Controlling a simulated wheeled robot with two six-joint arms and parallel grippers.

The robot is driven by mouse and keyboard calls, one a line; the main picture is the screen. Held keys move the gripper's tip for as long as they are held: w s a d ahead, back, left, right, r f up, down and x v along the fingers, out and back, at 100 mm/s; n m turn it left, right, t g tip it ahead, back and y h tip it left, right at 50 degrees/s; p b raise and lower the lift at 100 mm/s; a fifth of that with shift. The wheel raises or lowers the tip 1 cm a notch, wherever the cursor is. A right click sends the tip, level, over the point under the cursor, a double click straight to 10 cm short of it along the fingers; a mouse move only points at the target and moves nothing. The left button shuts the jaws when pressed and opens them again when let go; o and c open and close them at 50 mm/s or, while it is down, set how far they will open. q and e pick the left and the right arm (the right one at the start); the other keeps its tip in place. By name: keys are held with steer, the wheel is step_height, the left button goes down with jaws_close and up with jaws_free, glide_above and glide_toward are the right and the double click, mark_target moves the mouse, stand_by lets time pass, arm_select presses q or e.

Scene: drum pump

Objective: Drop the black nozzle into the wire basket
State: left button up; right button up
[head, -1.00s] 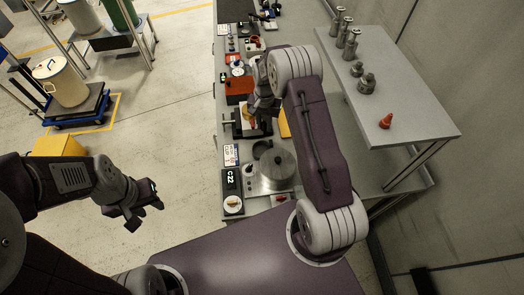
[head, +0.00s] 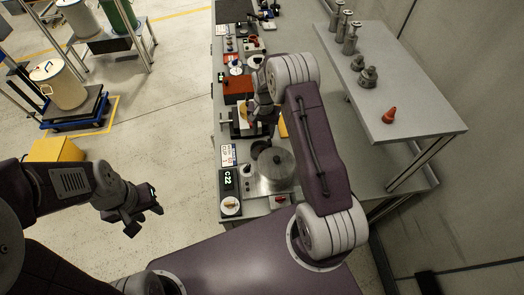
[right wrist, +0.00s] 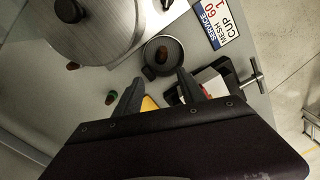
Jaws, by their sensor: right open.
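I cannot make out a black nozzle or a wire basket for certain in either view. My right gripper (right wrist: 160,88) is open over the bench, its two dark fingers apart with nothing seen between them. A small dark round cup (right wrist: 163,56) lies just beyond the fingertips in the right wrist view; it also shows in the head view (head: 261,147). In the head view my right gripper (head: 264,110) is partly hidden by its own arm, above the bench near a vise-like fixture. My left gripper (head: 145,212) is open and empty over the floor, left of the bench.
A lidded steel pot (head: 275,164) stands on the bench (head: 309,165) near the cup. A "MESH 60 CUP 1" label (right wrist: 218,26) lies beside it. A raised grey shelf (head: 420,115) at right holds several metal fittings and a red cone (head: 389,115).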

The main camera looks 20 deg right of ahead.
step_height(320, 180, up, 9)
steer(key=b, duration=0.2)
stand_by(0.6)
